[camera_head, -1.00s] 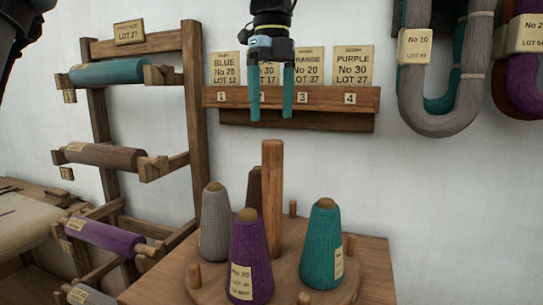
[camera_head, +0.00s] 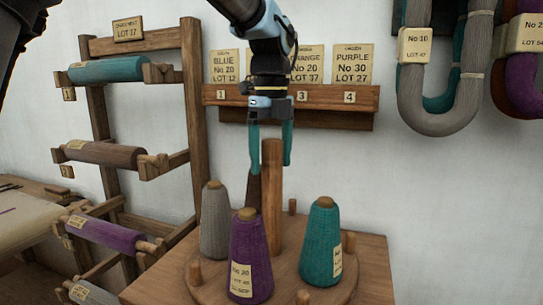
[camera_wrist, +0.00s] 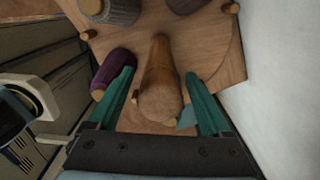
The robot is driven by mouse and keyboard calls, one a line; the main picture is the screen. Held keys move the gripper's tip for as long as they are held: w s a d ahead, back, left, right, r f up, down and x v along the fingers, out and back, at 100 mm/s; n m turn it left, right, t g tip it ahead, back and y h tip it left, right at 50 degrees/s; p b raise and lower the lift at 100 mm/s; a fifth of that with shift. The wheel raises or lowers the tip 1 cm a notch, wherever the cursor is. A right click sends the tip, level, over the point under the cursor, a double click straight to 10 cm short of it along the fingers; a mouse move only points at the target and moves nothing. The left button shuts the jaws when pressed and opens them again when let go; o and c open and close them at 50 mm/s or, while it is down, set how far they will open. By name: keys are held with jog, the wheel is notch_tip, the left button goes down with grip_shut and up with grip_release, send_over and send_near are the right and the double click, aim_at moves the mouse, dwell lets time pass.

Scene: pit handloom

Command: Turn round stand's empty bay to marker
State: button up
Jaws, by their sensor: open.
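The round stand (camera_head: 285,278) is a wooden disc on a wooden table, with a tall centre post (camera_head: 272,200) and short pegs near its rim. It bears a grey cone (camera_head: 214,222), a purple cone (camera_head: 250,262), a teal cone (camera_head: 321,242) and a dark brown cone (camera_head: 254,195) behind the post. A peg (camera_head: 292,207) at the back right shows bare. My gripper (camera_head: 270,165) points down, open and empty, at the top of the post. In the wrist view the post (camera_wrist: 160,85) shows between the fingers. I cannot make out the marker.
A wall rack (camera_head: 345,95) with numbered labels is behind my gripper. A roller stand (camera_head: 195,110) with teal, brown and purple rolls is at the left. Yarn hanks (camera_head: 440,110) hang at the upper right. The wall below them is clear.

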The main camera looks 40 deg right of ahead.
jog(key=shift+c, duration=0.2)
grip_shut()
dwell(0.3)
dwell(0.3)
